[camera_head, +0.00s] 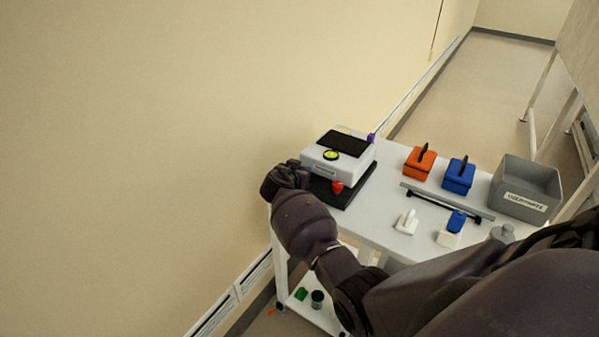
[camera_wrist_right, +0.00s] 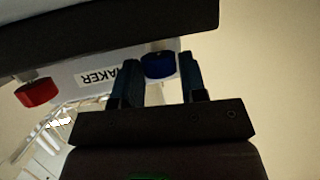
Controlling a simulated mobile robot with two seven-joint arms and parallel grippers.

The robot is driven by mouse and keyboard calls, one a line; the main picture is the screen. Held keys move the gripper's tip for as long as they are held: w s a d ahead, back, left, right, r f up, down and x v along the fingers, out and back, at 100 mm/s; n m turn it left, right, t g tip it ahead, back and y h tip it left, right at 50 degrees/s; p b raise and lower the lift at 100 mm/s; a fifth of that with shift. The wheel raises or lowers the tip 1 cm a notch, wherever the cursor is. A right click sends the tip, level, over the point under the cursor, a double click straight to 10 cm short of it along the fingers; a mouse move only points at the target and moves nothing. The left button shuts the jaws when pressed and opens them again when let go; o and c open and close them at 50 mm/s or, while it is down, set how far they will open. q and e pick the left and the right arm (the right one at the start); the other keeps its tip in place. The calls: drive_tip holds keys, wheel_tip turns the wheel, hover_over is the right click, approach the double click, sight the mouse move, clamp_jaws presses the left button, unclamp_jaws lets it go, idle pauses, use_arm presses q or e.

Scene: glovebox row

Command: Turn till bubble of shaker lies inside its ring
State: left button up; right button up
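The shaker (camera_head: 345,168) is a white box with a dark top plate on a black mat at the table's left end. Its round yellow-green level (camera_head: 331,155) faces up; the bubble's place against the ring is too small to tell. A red knob (camera_head: 338,187) is at its front corner, also in the right wrist view (camera_wrist_right: 37,92). A purple knob (camera_head: 371,137) is at the back. My right gripper (camera_wrist_right: 160,66) has its fingers either side of a blue knob (camera_wrist_right: 159,66) under the shaker's edge, with a thin gap at one side. My left gripper is out of view.
An orange box (camera_head: 419,163), a blue box (camera_head: 458,177) and a grey bin (camera_head: 525,188) stand to the right on the white table. A bar (camera_head: 445,203) and small white pieces lie in front. A wall runs close along the left.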

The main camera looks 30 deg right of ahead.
drive_tip(key=c, duration=0.5)
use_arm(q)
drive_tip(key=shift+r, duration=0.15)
use_arm(e)
drive_tip(key=shift+s+n, duration=0.1)
drive_tip(key=shift+n, duration=0.2)
drive_tip(key=shift+s+d+n+t+y+p, duration=0.1)
drive_tip(key=shift+n+t+y+p, duration=0.6)
drive_tip(key=shift+n+t+y, duration=0.25)
drive_tip(key=shift+d+n+t+y+p, duration=0.1)
drive_tip(key=shift+n+t+y+p, duration=0.25)
drive_tip(key=shift+n+t+y, duration=0.45)
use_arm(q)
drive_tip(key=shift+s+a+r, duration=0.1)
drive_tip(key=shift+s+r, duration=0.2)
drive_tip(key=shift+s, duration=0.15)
use_arm(e)
drive_tip(key=shift+s+d+n+t+y, duration=0.1)
drive_tip(key=shift+n+t+y, duration=0.35)
drive_tip(key=shift+n+y, duration=0.4)
